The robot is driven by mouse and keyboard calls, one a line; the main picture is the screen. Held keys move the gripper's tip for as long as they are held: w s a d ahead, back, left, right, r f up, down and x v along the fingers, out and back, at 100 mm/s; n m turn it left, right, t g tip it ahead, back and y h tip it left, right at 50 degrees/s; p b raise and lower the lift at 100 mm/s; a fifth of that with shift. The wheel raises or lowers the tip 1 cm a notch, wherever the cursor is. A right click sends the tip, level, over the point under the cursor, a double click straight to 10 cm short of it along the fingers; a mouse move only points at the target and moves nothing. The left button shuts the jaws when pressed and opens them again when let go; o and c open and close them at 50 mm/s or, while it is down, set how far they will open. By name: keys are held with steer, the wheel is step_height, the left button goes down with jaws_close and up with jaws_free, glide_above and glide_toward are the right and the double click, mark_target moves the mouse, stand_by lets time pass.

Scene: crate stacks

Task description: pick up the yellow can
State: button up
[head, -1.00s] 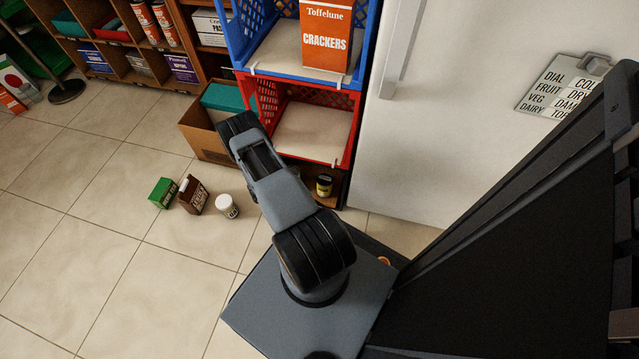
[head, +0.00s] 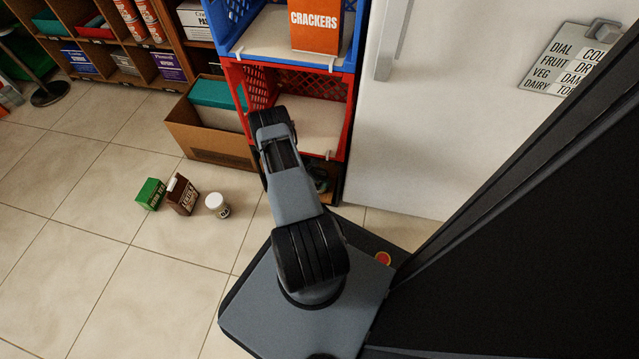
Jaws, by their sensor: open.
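A small dark shape (head: 319,180) shows in the low, dark space under the red crate, just right of my arm. It stands where a can with a yellow band showed before, but now it is dim and partly covered, and no yellow can be made out. My arm rises from my base and its elbow stands in front of the red crate (head: 341,128). My gripper is hidden behind and below the arm, so its distance from the can cannot be told.
A blue crate (head: 290,62) with an orange crackers box (head: 316,28) sits on the red crate. A cardboard box (head: 208,145) stands left, a white door (head: 430,140) right. A green box (head: 150,193), brown carton (head: 182,194) and white-lidded jar (head: 217,205) stand on open floor.

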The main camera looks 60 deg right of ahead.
steer(key=shift+s+d+f, duration=0.1)
steer(key=shift+d, duration=0.05)
steer(key=shift+c, duration=0.4)
steer(key=c, duration=1.2)
steer(key=shift+o, duration=0.2)
